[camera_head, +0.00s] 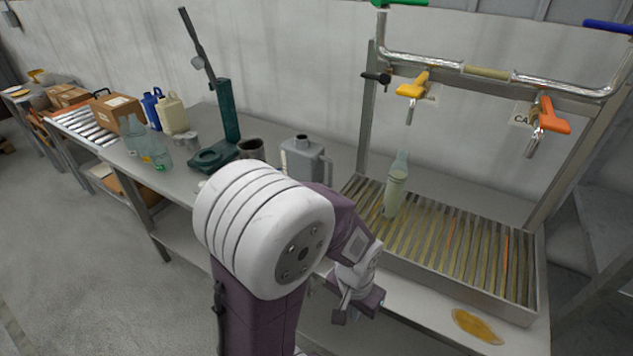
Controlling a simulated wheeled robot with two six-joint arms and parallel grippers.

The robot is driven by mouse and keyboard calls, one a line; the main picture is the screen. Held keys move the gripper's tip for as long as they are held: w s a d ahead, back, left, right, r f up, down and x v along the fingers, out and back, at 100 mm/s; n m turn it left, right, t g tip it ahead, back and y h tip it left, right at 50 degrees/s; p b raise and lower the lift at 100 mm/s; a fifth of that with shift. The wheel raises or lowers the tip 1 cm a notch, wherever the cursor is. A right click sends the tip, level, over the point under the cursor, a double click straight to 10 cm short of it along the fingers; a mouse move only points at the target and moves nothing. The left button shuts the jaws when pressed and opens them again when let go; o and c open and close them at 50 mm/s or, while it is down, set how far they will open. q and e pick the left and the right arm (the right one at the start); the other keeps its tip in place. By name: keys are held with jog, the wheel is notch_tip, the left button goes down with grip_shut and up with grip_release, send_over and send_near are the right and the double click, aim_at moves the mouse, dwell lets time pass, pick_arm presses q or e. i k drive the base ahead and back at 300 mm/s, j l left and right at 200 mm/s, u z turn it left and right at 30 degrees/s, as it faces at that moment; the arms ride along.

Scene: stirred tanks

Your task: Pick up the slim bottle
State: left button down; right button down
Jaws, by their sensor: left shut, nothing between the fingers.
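A slim, pale green translucent bottle (396,190) stands on the slatted grate of the metal tray (535,295), near its left end and under the yellow-handled tap. My left gripper (357,306) is shut and empty. In the picture it is below the bottle and a little left of it, in front of the tray's near edge and apart from the bottle. My left arm covers part of the bench. My right gripper is not in view.
A pipe frame with a yellow tap (413,85) and an orange tap (549,116) rises above the tray. A grey jug (305,160), a dark cup (250,148) and a green stand (228,110) are left of it. Clear bottles (157,152) stand further left. A brown spill (477,325) lies in front.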

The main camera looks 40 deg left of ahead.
aim_at(398, 175)
jog(key=u, duration=0.8)
jog(key=i+j+z, duration=0.2)
jog(key=j, duration=0.15)
jog(key=j+z, duration=0.15)
jog(key=j, duration=0.15)
jog(key=k, duration=0.05)
